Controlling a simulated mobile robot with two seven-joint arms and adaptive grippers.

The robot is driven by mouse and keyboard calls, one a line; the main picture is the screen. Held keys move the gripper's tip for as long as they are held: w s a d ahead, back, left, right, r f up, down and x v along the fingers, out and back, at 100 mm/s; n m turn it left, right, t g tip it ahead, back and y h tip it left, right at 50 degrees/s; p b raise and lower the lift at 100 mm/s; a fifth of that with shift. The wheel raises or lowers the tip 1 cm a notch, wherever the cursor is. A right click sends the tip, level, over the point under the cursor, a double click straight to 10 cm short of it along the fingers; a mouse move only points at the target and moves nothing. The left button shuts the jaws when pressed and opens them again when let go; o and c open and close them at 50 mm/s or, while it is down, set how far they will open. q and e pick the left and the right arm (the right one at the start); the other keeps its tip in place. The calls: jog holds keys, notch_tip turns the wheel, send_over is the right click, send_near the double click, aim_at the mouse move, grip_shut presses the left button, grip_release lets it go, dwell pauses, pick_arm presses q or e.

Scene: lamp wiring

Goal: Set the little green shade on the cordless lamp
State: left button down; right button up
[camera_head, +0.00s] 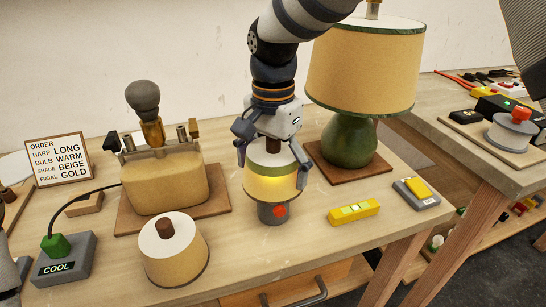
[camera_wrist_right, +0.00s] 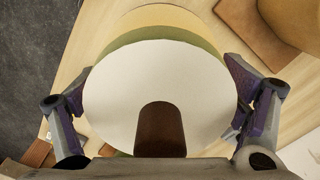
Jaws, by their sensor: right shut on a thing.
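The little shade (camera_head: 257,184) has a white top, a green upper band, a glowing yellow lower part and a brown knob. My right gripper (camera_head: 272,165) reaches down from above with its fingers on either side of it, shut on it. In the right wrist view the shade's white top (camera_wrist_right: 110,105) fills the middle between the two fingers. The cordless lamp (camera_head: 268,216), a grey base with a red button, is directly under the shade. I cannot tell whether the shade rests fully on it. My left gripper is not in view.
A small beige shade (camera_head: 180,266) stands front left. A yellow level (camera_head: 354,211) and a grey-yellow switch block (camera_head: 416,193) lie right. An order card (camera_head: 58,160) stands left.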

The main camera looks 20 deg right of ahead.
jog(key=shift+f, duration=0.1)
jog(key=o, duration=0.9)
notch_tip(320, 180, up, 12)
jog(key=shift+r, duration=0.1)
